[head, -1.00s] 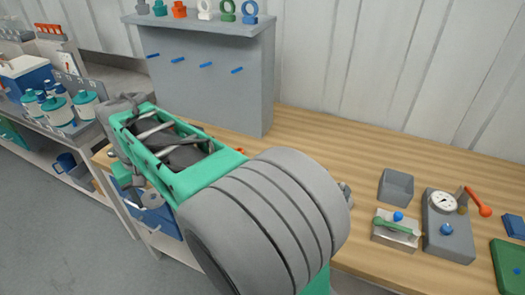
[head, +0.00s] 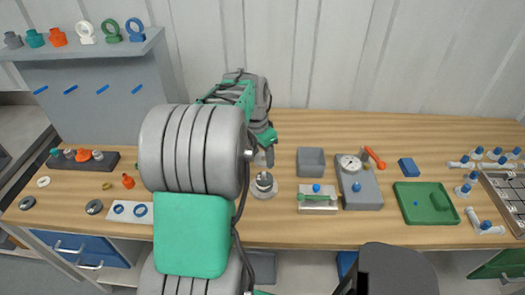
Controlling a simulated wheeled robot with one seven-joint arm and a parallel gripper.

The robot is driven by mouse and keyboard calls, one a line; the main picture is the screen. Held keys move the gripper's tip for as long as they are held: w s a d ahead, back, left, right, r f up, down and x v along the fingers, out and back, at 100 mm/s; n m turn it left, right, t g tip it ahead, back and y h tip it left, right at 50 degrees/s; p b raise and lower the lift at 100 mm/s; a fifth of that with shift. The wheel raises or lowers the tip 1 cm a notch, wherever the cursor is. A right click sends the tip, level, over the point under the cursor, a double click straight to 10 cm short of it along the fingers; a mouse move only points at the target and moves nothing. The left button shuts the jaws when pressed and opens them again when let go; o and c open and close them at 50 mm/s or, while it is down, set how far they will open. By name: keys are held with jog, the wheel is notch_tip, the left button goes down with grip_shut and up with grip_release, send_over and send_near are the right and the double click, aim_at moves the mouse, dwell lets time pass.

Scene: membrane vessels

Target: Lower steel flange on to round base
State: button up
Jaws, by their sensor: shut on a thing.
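A light grey round base (head: 264,192) lies on the wooden bench just right of my arm, with a darker metal piece at its middle. My gripper (head: 266,157) is small and partly hidden behind my arm links, just beyond and above the round base. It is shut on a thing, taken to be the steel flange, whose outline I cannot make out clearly. I cannot tell whether the held piece touches the base.
Right of the base are a grey open box (head: 311,162), a small block with a green handle (head: 318,198) and a gauge unit (head: 359,187). A green tray (head: 425,203) lies further right. A grey shelf (head: 90,95) stands at back left. Bare wood lies behind the box.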

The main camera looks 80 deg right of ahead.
aim_at(263, 173)
jog(key=shift+s+d+f, duration=0.1)
jog(key=shift+s, duration=0.1)
jog(key=shift+w+f+b, duration=0.1)
jog(key=shift+f+b, duration=2.55)
jog(key=shift+f, duration=1.2)
jog(key=o, duration=1.7)
jog(key=shift+o, duration=0.2)
jog(key=r, duration=0.5)
jog(key=a+r+b, duration=0.1)
jog(key=r, duration=0.1)
jog(key=shift+w+r, duration=0.3)
jog(key=shift+r, duration=0.1)
